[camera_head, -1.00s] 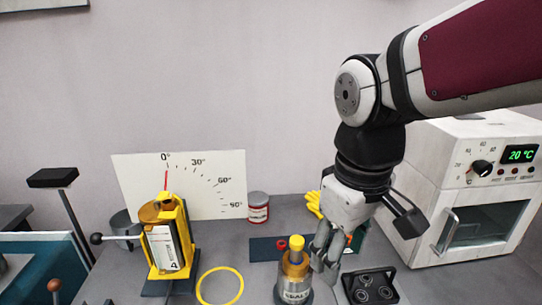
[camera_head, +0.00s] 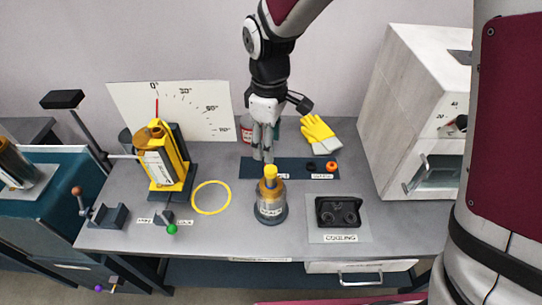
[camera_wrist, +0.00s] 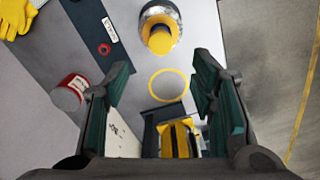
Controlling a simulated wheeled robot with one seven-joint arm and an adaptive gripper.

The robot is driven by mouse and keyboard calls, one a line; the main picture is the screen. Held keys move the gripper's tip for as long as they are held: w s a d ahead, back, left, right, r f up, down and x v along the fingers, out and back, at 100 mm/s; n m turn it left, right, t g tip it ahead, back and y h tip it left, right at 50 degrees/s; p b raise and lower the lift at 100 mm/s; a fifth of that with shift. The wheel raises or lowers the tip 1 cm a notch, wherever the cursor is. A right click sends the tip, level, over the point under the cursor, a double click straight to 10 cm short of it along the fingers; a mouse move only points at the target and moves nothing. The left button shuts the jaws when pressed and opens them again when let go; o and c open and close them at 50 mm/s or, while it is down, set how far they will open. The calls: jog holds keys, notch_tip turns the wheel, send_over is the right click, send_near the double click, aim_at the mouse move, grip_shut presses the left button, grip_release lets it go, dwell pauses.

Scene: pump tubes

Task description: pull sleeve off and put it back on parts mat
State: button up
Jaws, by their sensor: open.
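A metal canister (camera_head: 270,207) with an amber upper part stands upright on the bench. A yellow sleeve-like piece (camera_head: 270,174) sits on its top. It also shows in the wrist view (camera_wrist: 160,40). My gripper (camera_head: 263,154) points down just behind and above the yellow piece, apart from the canister as far as I can tell. In the wrist view my gripper (camera_wrist: 160,76) has its fingers wide apart with nothing between them. The dark blue parts mat (camera_head: 249,170) lies behind the canister. A black ring (camera_head: 311,161) and an orange-red ring (camera_head: 331,166) are on it.
A black cooling stand (camera_head: 338,211) is right of the canister. A yellow hoop (camera_head: 211,197) lies to its left, near the yellow tilting holder (camera_head: 167,165). Behind are a red-labelled can (camera_head: 245,132), yellow glove (camera_head: 318,131) and white oven (camera_head: 415,115).

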aim_at(270, 169)
notch_tip(270, 169, down, 11)
jog(key=shift+r+p, duration=0.1)
jog(key=shift+p, duration=0.35)
jog(key=shift+c, duration=0.6)
grip_shut()
jog(key=c, duration=0.7)
grip_release()
jog(key=shift+c, duration=0.2)
grip_shut()
jog(key=shift+r, duration=0.65)
jog(key=shift+r+p, duration=1)
jog(key=shift+r, duration=1.25)
